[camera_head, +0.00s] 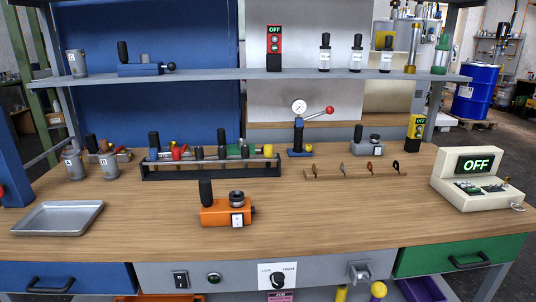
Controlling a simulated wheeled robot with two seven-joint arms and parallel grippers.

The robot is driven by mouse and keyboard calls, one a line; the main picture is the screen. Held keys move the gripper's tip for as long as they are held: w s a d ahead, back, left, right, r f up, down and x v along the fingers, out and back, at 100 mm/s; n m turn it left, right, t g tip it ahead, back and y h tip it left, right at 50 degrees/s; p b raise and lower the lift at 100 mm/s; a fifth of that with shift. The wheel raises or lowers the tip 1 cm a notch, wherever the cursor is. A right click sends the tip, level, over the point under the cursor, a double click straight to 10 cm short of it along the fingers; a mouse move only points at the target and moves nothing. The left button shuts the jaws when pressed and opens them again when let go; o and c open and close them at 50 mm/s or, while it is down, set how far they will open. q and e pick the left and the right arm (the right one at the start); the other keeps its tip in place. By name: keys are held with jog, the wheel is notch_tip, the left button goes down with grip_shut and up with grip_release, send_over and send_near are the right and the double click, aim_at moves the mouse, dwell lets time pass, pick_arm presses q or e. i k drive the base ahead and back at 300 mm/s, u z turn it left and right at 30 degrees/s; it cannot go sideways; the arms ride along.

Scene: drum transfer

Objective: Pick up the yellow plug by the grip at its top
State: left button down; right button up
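A black rack (212,170) stands at the back middle of the bench and holds several pieces with black, red and other coloured tops. A small yellow piece (268,151) shows at the rack's right end; it may be the yellow plug, but it is too small to make out its grip. Two other yellow objects, one rod-like (341,293) and one with a rounded top (378,289), show below the bench front, cut by the picture's bottom edge. Neither of my grippers is in view.
An orange device (227,210) with a black handle stands in front of the rack. A metal tray (58,218) lies left, a beige OFF box (477,180) right. A gauge press (299,130) stands behind. A shelf (260,74) spans above. The bench's front middle-right is clear.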

aim_at(268, 149)
jog(key=z, duration=1.15)
jog(key=i, duration=0.5)
jog(key=u, duration=0.9)
